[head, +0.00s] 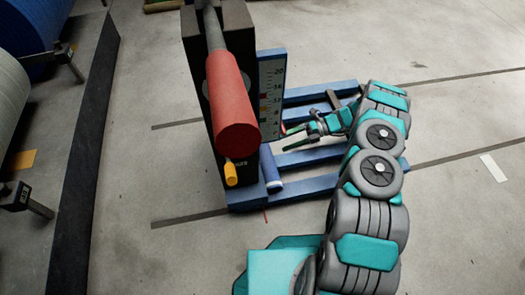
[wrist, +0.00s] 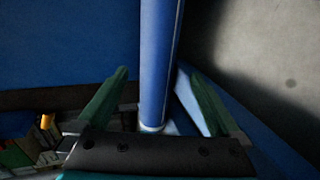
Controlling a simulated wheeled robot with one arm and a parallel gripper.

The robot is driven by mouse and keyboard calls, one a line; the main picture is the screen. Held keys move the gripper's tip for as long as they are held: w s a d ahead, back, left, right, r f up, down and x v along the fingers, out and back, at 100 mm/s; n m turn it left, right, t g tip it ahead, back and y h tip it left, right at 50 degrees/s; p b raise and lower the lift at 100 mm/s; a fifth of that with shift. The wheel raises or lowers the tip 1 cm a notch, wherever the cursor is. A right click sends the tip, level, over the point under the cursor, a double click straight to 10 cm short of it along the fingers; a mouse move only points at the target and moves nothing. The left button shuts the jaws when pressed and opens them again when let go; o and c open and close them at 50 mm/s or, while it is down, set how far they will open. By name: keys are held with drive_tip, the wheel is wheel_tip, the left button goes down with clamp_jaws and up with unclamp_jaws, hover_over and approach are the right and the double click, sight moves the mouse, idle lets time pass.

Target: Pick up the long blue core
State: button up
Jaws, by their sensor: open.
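The long blue core (head: 270,168) is a slim blue cylinder at the front left of a blue pallet-like frame, beside the dark stand, with a pale end low down. In the wrist view the blue core (wrist: 158,60) runs from the top edge down between my two green fingers. Its pale end shows near the gripper's palm. My gripper (head: 286,140) is open, its fingers pointing left toward the core in the head view. In the wrist view, gaps show between the core and both fingers of my gripper (wrist: 154,72). Whether the core touches the stand is unclear.
A dark upright stand (head: 196,70) carries a red roll (head: 232,100) on a grey shaft, with a yellow handle (head: 230,174) below. A scale board (head: 272,95) stands beside it. The blue frame (head: 310,186) lies underneath. Open floor (head: 450,120) is to the right.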

sight(269, 148)
drive_tip(key=b+x, duration=0.1)
drive_tip(key=x, duration=0.6)
drive_tip(key=shift+a+r, duration=0.1)
drive_tip(key=shift+a, duration=0.15)
drive_tip(key=shift+c, duration=0.4)
clamp_jaws()
